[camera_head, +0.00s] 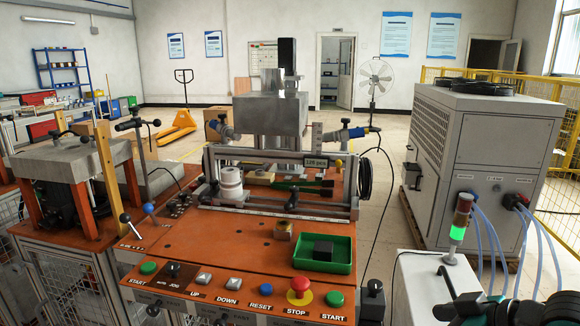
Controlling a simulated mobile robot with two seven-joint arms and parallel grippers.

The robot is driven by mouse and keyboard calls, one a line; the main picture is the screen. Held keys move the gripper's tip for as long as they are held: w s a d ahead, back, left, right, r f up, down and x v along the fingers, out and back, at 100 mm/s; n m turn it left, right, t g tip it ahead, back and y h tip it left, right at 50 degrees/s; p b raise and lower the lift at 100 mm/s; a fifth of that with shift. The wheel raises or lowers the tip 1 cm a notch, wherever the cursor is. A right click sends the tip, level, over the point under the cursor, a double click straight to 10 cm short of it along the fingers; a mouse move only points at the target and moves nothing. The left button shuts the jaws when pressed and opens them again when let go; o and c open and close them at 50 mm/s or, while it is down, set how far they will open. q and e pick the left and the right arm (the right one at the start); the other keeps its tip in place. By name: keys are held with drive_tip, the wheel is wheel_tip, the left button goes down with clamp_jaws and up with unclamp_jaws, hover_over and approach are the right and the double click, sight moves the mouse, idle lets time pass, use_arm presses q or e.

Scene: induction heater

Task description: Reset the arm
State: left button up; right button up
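A dark arm part with teal rings, which looks like my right arm, enters at the bottom right corner. What looks like my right gripper (468,304) is at its left end, over a light grey surface; its fingers cannot be made out clearly, nor whether it holds anything. My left arm and gripper are not in view. The induction heater's orange-brown panel (215,240) stands in the middle, to the left of my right arm. Its front edge bears a blue RESET button (265,289), a red STOP button (299,286) and green START buttons (336,297).
A green tray (344,252) with a dark block (323,249) sits on the panel's right side. A signal tower (460,225) lit green stands near my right arm. A grey chiller cabinet (480,160) with blue hoses is behind it. A strip of floor is clear between panel and cabinet.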

drive_tip(key=s+a+f+m+t+h, duration=0.1)
drive_tip(key=s+a+f, duration=0.1)
drive_tip(key=f, duration=0.5)
drive_tip(key=s+a+f+m+t+h, duration=0.1)
drive_tip(key=s+a+f, duration=0.1)
drive_tip(key=s+f, duration=0.3)
drive_tip(key=s+a+f+m+h, duration=0.1)
drive_tip(key=s+a+f, duration=0.2)
drive_tip(key=f, duration=0.7)
drive_tip(key=shift+s+m+t+h, duration=0.4)
drive_tip(key=shift+s, duration=0.35)
